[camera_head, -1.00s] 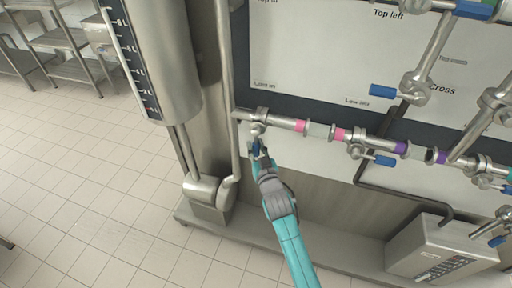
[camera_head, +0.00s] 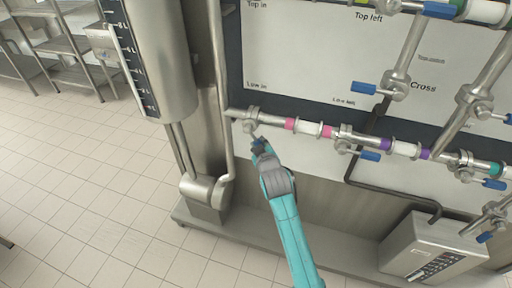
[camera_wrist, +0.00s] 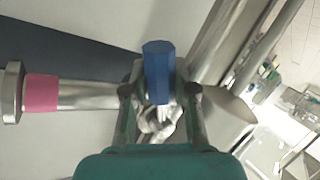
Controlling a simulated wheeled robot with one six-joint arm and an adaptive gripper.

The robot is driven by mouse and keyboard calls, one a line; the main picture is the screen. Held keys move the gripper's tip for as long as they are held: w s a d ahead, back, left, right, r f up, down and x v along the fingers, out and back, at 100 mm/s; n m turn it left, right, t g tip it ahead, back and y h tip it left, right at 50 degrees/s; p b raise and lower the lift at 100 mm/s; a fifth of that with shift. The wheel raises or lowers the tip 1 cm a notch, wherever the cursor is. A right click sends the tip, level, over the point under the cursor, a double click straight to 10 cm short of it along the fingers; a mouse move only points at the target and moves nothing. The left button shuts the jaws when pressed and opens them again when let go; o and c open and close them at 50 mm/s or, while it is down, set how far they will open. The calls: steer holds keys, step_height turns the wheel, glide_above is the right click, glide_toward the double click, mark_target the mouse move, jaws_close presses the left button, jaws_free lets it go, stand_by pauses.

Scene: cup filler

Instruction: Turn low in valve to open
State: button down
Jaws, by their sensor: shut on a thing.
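The low in valve (camera_head: 250,126) sits at the left end of the lower pipe, below the "Low in" label. Its blue handle (camera_wrist: 157,66) stands between my gripper's fingers in the wrist view. My gripper (camera_head: 261,150) is shut on this handle, which slants down and to the right from the valve in the head view. The fingers hide part of the handle there. In the wrist view the metal valve body (camera_wrist: 158,122) shows partly behind the fingers.
The lower pipe (camera_head: 270,121) runs right with pink and purple bands and other blue-handled valves, such as the low left valve (camera_head: 369,155). A vertical pipe (camera_head: 222,90) and a level column (camera_head: 160,60) stand close on the left. A control box (camera_head: 432,250) sits lower right.

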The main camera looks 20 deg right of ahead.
steer(key=d+r+n+g, duration=0.1)
steer(key=s+r+n+g+h, duration=0.1)
steer(key=shift+s+d+r+n+h, duration=0.1)
steer(key=shift+d+r+n+h, duration=0.05)
steer(key=shift+d+n+h, duration=0.2)
steer(key=shift+s+d+r+n+g+h, duration=0.15)
steer(key=shift+d+r+n+g+h, duration=0.05)
steer(key=shift+r+n+g+h, duration=0.25)
steer(key=shift+s+d+r+n+g+h, duration=0.15)
steer(key=shift+r+n+g+h, duration=0.2)
steer(key=shift+r+n, duration=0.2)
steer(key=shift+s+d+r+n+g+h, duration=0.1)
steer(key=shift+d+r+n+g+h, duration=0.05)
steer(key=shift+r+n+g+h, duration=0.75)
steer(key=shift+r, duration=0.15)
steer(key=c, duration=0.9)
jaws_free()
steer(key=v, duration=1.2)
